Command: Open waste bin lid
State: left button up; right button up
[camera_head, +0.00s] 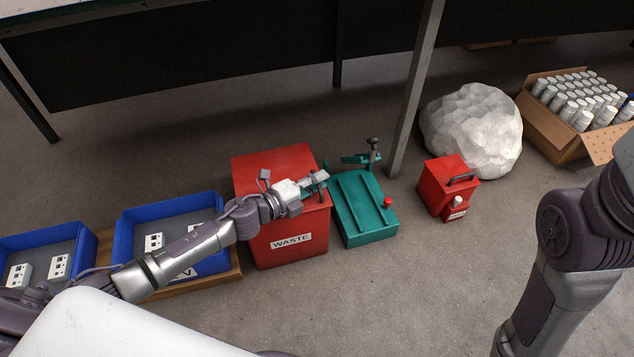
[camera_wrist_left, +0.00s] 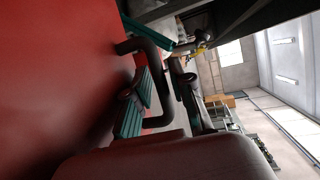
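The red waste bin (camera_head: 300,245) stands on the floor with a white "WASTE" label (camera_head: 291,241) on its front. Its red lid (camera_head: 270,160) lies flat and closed on top. My left gripper (camera_head: 318,184) is over the right side of the lid. In the left wrist view, a dark bent handle (camera_wrist_left: 157,52) rises from the red surface, close to teal ribbed finger pads (camera_wrist_left: 135,112). Whether the fingers touch or clasp the handle cannot be told. My right arm shows at the right, but its gripper is out of view.
A teal fixture (camera_head: 367,208) with a red knob stands close right of the bin. Blue trays (camera_head: 128,240) sit at the left. A small red box (camera_head: 432,190), a white lump (camera_head: 470,130) and a carton of bottles (camera_head: 552,135) are further right. A table leg (camera_head: 414,90) stands behind.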

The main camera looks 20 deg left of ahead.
pick_arm(q)
grip_shut()
jog(key=shift+s, duration=0.1)
